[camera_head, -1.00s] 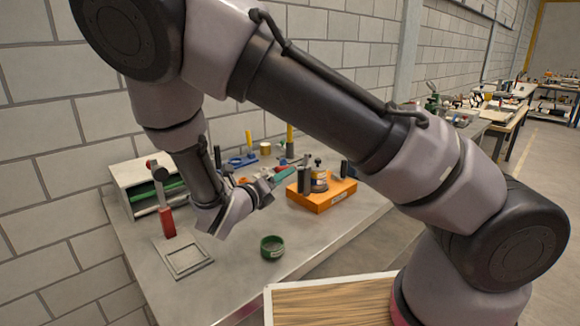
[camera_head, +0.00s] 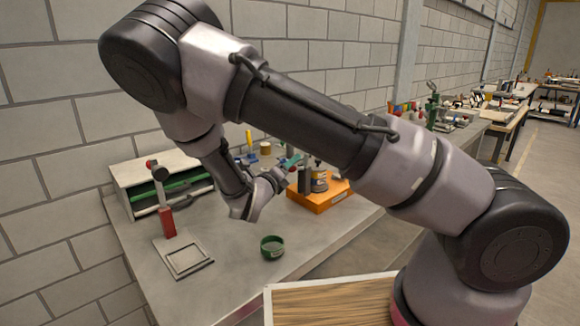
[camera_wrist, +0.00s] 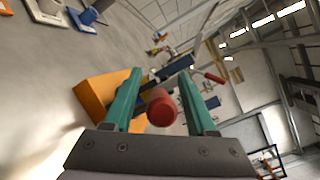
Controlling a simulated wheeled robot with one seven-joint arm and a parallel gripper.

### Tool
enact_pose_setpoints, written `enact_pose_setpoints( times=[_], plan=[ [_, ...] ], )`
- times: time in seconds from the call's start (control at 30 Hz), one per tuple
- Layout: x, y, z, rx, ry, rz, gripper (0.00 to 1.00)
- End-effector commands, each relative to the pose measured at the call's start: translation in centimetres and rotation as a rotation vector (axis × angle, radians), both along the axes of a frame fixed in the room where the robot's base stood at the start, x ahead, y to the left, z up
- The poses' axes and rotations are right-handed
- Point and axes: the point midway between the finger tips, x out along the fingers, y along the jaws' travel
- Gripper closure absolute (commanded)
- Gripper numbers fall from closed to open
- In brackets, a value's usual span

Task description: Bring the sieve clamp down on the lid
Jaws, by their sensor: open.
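The orange base (camera_head: 335,197) stands on the bench with a jar-like sieve stack (camera_head: 319,180) on it. A dark upright bar (camera_head: 304,182) stands at its left. My gripper (camera_head: 290,163) is just left of this fixture, partly hidden by my wrist. In the wrist view its green fingers (camera_wrist: 160,76) are open, with a red rounded handle end (camera_wrist: 162,110) between them, likely the clamp's. Gaps show on both sides of it. A dark blue bar (camera_wrist: 174,66) lies beyond, and the orange base (camera_wrist: 95,97) is at left. The lid is not clearly visible.
A green cup (camera_head: 272,247) stands near the bench front. Bare bench lies between the plate and cup.

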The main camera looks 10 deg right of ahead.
Motion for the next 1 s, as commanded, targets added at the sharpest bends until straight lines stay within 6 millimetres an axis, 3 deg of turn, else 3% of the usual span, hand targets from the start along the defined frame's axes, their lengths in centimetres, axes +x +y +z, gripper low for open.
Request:
enact_pose_setpoints(
  times=[0.27, 0.4, 0.43, 1.0],
  plan=[
    [0.12, -0.08, -0.01, 0.000, 0.000, 0.000, 0.43],
    [0.10, -0.08, -0.01, 0.000, 0.000, 0.000, 0.97],
    [0.11, -0.07, -0.01, 0.000, 0.000, 0.000, 1.00],
    [0.08, -0.06, -0.03, 0.001, 0.001, 0.000, 1.00]
  ],
)
